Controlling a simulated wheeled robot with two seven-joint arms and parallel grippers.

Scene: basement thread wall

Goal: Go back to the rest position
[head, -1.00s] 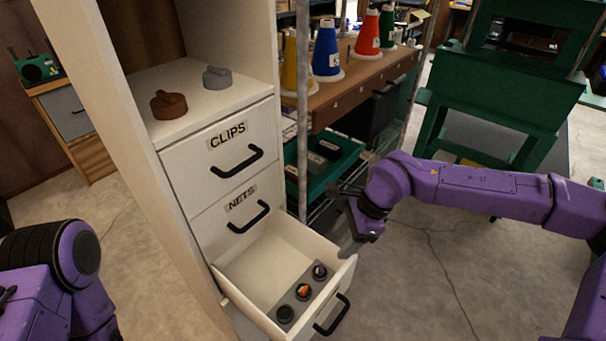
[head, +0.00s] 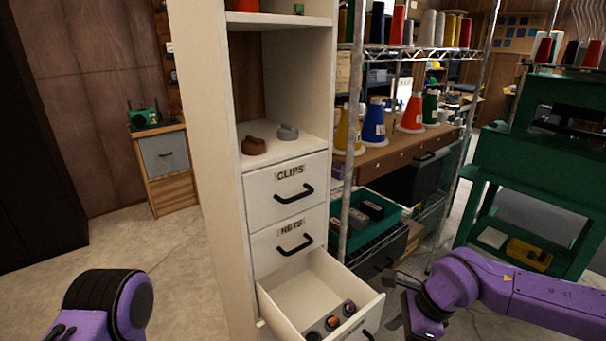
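My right gripper (head: 402,308) is at the lower right, just right of the open bottom drawer (head: 296,287). It looks empty, and its fingers are too small and dark to read clearly. My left arm shows at the lower left; its gripper is outside the frame. The open drawer holds a row of small dark round holders (head: 332,322), one with an orange item. Above it the drawers labelled NETS (head: 284,246) and CLIPS (head: 287,191) are shut.
A brown lidded piece (head: 254,146) and a grey one (head: 288,133) sit on the cabinet shelf. A wire rack with thread cones (head: 373,124) stands behind my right arm, and a green machine stand (head: 520,185) is at the right. Open floor lies left of the cabinet.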

